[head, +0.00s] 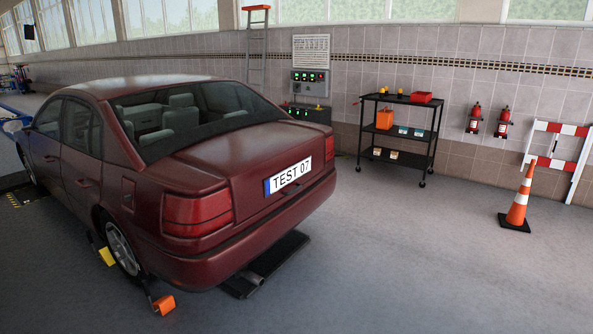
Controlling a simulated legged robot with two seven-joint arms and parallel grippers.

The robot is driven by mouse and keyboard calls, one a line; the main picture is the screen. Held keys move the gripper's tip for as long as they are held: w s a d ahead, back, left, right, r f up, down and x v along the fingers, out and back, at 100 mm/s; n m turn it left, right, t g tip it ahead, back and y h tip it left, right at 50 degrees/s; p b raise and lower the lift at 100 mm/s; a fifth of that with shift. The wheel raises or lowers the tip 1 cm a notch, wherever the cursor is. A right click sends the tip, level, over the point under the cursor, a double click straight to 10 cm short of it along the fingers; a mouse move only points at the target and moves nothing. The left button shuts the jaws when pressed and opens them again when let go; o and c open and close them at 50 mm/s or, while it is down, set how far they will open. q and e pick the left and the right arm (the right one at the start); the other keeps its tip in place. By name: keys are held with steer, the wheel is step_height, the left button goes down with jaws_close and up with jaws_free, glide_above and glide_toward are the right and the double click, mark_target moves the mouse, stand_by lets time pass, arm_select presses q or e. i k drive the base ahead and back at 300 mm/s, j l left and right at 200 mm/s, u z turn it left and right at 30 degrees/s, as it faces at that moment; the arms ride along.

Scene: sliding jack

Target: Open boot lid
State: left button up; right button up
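A dark red car (150,205) stands at the left in the head view, its rear turned toward me and to the right. Its boot lid (235,160) is shut and lies flush with the body. A white plate (287,176) reading TEST 07 is on the lid's rear face. The rear bumper (262,228) is below it. Neither of my grippers shows in the head view.
Orange and yellow wheel chocks (164,304) lie by the rear wheel. A dark ramp plate (265,264) lies under the car's rear. A black trolley (403,133), traffic cone (518,203) and striped barrier (562,150) stand further right. The floor behind the car is clear.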

mark_target(262, 163)
steer(key=i, duration=1.55)
steer(key=i+j+z, duration=0.1)
steer(key=i, duration=1.5)
steer(key=i+j+z, duration=0.2)
steer(key=i, duration=0.2)
steer(key=i+z, duration=0.2)
steer(key=i, duration=0.25)
